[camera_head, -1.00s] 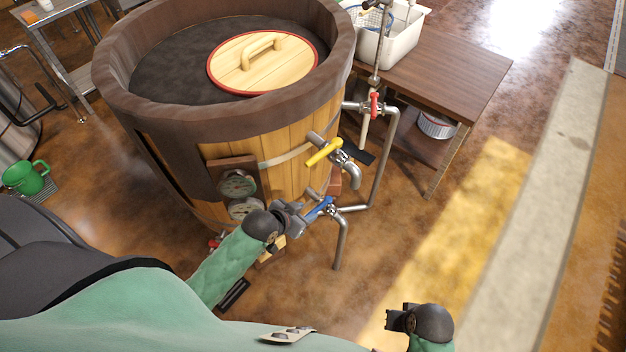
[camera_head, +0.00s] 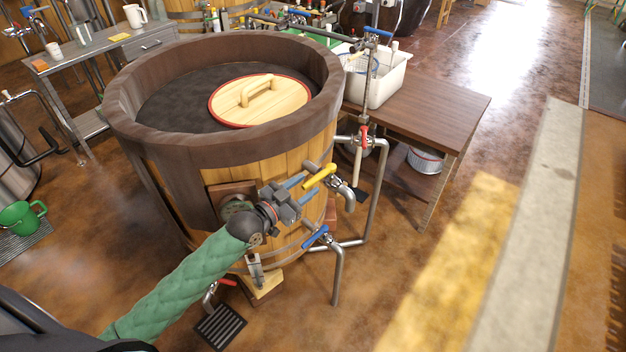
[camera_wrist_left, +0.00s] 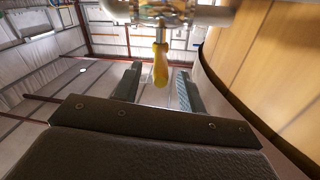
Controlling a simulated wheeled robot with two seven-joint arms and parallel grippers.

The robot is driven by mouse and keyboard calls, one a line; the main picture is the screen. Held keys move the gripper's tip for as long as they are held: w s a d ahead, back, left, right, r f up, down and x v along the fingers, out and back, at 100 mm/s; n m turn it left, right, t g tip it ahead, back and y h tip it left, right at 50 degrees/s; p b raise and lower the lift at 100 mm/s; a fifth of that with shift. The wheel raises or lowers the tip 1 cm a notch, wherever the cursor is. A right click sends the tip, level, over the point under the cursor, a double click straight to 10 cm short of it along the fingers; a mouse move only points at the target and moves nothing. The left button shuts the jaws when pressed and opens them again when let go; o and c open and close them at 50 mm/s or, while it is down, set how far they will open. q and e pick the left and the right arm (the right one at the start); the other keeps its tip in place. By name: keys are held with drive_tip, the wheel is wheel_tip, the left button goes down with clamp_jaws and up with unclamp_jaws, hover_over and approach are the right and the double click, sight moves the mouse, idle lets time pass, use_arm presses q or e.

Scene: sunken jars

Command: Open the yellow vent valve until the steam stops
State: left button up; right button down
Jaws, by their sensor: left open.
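The yellow vent valve handle (camera_head: 319,176) sits on a metal pipe that comes out of the wooden vat's side (camera_head: 290,160). My left gripper (camera_head: 298,188) is open just left of the handle, with its fingers pointing towards it. In the left wrist view the yellow handle (camera_wrist_left: 160,66) hangs below a metal fitting, in line with the gap between the open fingers (camera_wrist_left: 157,88). I cannot tell whether the handle is between the fingertips or just beyond them. No steam is visible. My right gripper is out of view.
A blue-handled valve (camera_head: 316,237) is below the yellow one, and a red-handled valve (camera_head: 364,136) is on the pipe to the right. A brown table (camera_head: 440,95) with a white basin (camera_head: 378,82) stands behind. Floor at the right is clear.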

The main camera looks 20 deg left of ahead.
sight(328, 170)
use_arm(q)
drive_tip(key=shift+p+x, duration=0.3)
drive_tip(key=shift+x, duration=1.6)
clamp_jaws()
